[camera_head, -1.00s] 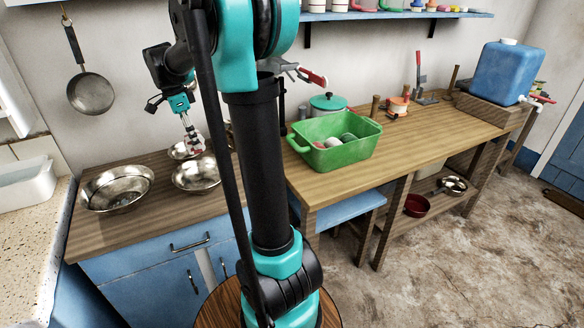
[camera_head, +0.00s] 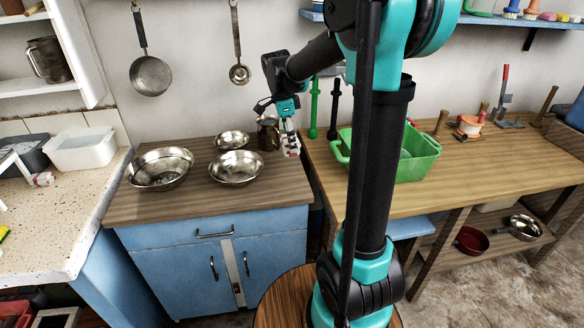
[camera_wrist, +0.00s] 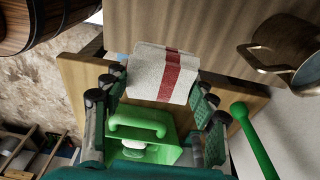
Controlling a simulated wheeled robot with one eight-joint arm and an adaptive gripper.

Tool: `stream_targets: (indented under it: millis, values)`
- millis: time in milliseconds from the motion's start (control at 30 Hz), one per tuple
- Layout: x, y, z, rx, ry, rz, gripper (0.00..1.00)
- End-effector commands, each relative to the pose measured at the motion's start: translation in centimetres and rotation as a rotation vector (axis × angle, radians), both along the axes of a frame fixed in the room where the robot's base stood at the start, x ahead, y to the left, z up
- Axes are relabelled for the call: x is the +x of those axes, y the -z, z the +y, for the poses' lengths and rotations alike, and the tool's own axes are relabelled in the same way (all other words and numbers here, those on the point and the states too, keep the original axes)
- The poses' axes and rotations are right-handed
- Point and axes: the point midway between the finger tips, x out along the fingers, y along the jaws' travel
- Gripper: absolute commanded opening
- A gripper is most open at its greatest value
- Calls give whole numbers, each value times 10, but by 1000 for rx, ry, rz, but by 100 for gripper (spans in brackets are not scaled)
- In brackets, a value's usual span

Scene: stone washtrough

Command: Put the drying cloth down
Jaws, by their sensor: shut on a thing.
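The drying cloth (camera_wrist: 150,75) is white with a red stripe, folded. It sits between the fingertips of my gripper (camera_wrist: 158,92), which is shut on it. In the head view my gripper (camera_head: 289,138) points down with the cloth (camera_head: 292,152) small at its tips. It hangs near the right end of the counter over the blue cabinet, by the gap to the longer wooden table. The wrist view shows wood and the green tub (camera_wrist: 125,122) beyond the cloth. I cannot tell the exact height of the cloth above the wood.
Metal bowls (camera_head: 236,168) stand on the cabinet counter (camera_head: 205,205), with a metal mug (camera_head: 268,134) behind them near my gripper. The green tub (camera_head: 425,160) stands on the long wooden table (camera_head: 460,190) to the right. The table front is mostly clear.

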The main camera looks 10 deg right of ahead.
Motion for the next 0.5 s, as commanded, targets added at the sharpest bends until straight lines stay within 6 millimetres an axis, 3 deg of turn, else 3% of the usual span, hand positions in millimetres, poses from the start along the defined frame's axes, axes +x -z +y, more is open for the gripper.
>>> stream_targets:
  millis: [200, 500]
  values:
    - [1, 50, 0, 0, 0, 0, 21]
    - [0, 79, 0, 0, 0, 0, 21]
